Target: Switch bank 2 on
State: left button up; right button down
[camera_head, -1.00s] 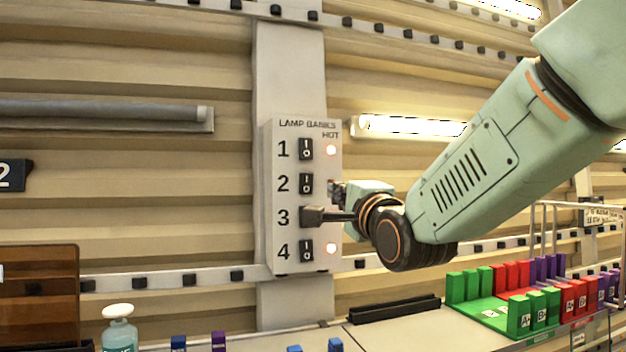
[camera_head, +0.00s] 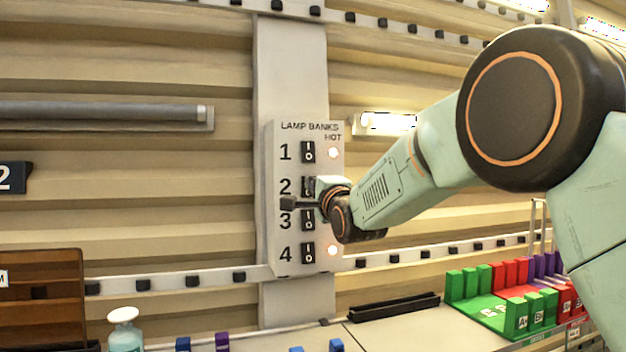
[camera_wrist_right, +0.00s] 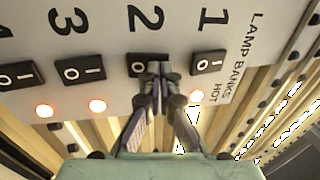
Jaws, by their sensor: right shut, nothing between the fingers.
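The white lamp banks panel (camera_head: 271,235) hangs on a pillar, with rocker switches numbered 1 to 4 in a column. Bank 2's switch (camera_head: 308,186) is partly covered by my right gripper (camera_head: 288,203); it also shows in the right wrist view (camera_wrist_right: 136,65), behind the fingertips. The gripper is shut and empty, its tips in front of the panel between numbers 2 and 3 in the head view. I cannot tell whether it touches the switch. Bank 2's lamp is hidden behind my gripper. My left gripper is out of view.
Switch 1 (camera_head: 308,152), switch 3 (camera_head: 308,220) and switch 4 (camera_head: 308,253) sit close by. The lamps beside 1, 3 and 4 glow in the wrist view. A bench below holds a soap bottle (camera_head: 125,335) and colored blocks (camera_head: 497,290).

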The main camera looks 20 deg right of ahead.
jog(key=shift+w+r, duration=0.35)
dwell(0.4)
jog(key=shift+a, duration=0.1)
